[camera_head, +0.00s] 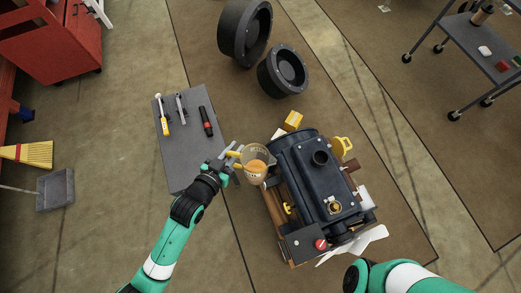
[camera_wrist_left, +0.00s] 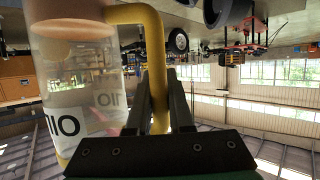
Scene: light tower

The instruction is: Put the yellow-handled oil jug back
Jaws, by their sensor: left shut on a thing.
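The oil jug (camera_head: 256,172) is clear, with amber oil inside and a yellow handle. In the head view it is beside the upper left of the dark engine (camera_head: 312,180); its exact height is unclear. My left gripper (camera_head: 232,157) is shut on the yellow handle, left of the jug. In the left wrist view the handle (camera_wrist_left: 156,60) runs between the two fingers (camera_wrist_left: 162,95). The jug body (camera_wrist_left: 75,75) fills the left of that view, with its OIL label showing in an upside-down picture. My right gripper is out of view; only part of that arm shows at bottom right.
A grey table (camera_head: 187,155) left of the jug carries a yellow-handled screwdriver (camera_head: 163,125), a grey tool (camera_head: 181,107) and a red-black tool (camera_head: 206,121). Its lower part is bare. Two black wheels (camera_head: 283,70) lie behind the engine. A yellow block (camera_head: 293,121) is near the engine's top.

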